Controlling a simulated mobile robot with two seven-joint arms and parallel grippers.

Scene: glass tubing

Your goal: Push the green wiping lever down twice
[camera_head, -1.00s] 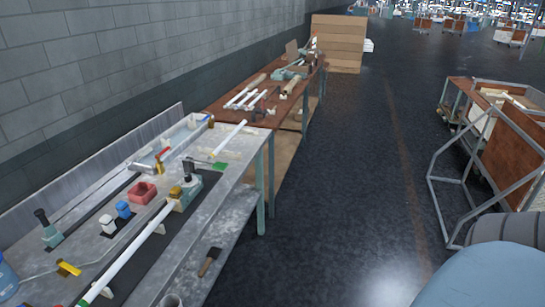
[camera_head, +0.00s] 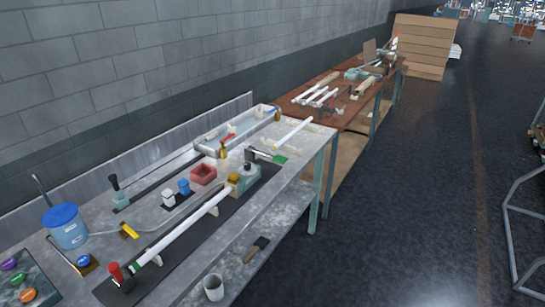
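Neither of my grippers shows in the head view. I cannot tell for sure which part is the green wiping lever. A teal-green base with an upright black-knobbed lever (camera_head: 116,187) stands on the left part of the grey bench. A flat bright green piece (camera_head: 279,160) with a dark handle lies near the right end. A long white tube (camera_head: 185,229) runs from the yellow block down to a red-handled part (camera_head: 116,273).
Dark floor (camera_head: 410,220) lies open to the right.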

